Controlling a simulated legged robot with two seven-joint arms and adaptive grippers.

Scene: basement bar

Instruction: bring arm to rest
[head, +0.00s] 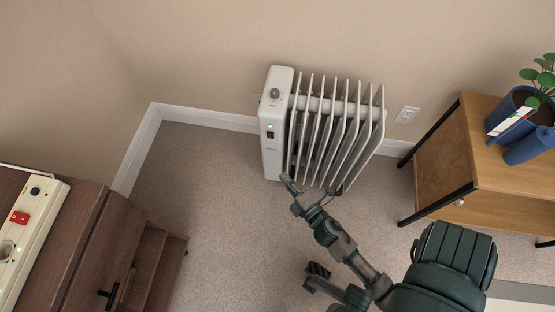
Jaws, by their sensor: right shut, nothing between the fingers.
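My right arm, dark green and grey, reaches up from the lower right. Its gripper (308,190) is shut and empty, and it overlaps the lower front of the white oil radiator (273,135) in the picture. I cannot tell whether the fingertips touch the radiator's fins. My left gripper is not in view.
A wooden side table (490,165) at right bears a blue planter (520,135). A wall outlet (407,114) shows behind.

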